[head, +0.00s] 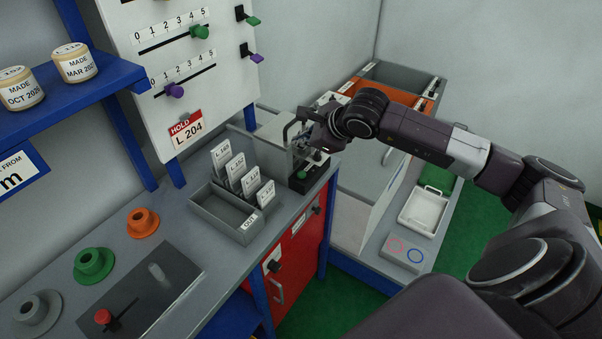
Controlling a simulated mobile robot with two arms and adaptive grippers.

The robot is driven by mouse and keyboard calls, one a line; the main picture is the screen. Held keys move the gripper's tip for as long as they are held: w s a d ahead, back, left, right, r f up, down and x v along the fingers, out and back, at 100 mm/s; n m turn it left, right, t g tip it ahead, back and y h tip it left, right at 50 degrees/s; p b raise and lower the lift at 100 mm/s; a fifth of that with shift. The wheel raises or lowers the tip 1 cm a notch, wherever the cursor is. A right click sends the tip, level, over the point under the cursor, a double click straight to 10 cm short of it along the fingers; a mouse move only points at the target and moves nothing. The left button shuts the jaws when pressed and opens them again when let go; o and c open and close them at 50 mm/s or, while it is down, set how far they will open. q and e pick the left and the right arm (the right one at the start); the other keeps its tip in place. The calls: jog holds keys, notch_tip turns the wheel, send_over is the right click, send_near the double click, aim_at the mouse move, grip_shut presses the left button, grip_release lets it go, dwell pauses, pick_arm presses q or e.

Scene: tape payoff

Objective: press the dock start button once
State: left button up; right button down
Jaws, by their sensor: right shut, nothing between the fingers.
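A small green round button (302,174) shows on a dark unit at the right end of the grey bench; I cannot read a label that names it as the dock start button. My right gripper (303,139) reaches in from the right over this unit, shut and empty. It appears above and slightly behind the green button, and I cannot tell whether it touches the unit. The wrist hides part of what lies behind it. My left gripper is not in view.
A grey card box (222,213) with several upright labelled cards stands left of the unit. A white board (185,75) with sliders rises behind. Orange (143,222) and green (93,265) flanged spools sit on the bench. A white tray (424,211) lies right on a lower grey surface.

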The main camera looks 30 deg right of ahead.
jog(key=shift+d+r+h, duration=0.1)
jog(key=shift+d+h, duration=0.2)
jog(key=shift+d, duration=0.3)
jog(key=b, duration=0.2)
send_over(302, 174)
notch_tip(302, 174, down, 6)
jog(key=shift+s+f, duration=0.15)
notch_tip(302, 174, down, 2)
jog(key=shift+f+b, duration=0.1)
jog(key=shift+b, duration=0.95)
jog(key=shift+d+f, duration=0.1)
jog(key=shift+f, duration=0.1)
jog(key=shift+b, duration=0.3)
jog(key=shift+f+b, duration=0.35)
jog(key=shift+b, duration=0.4)
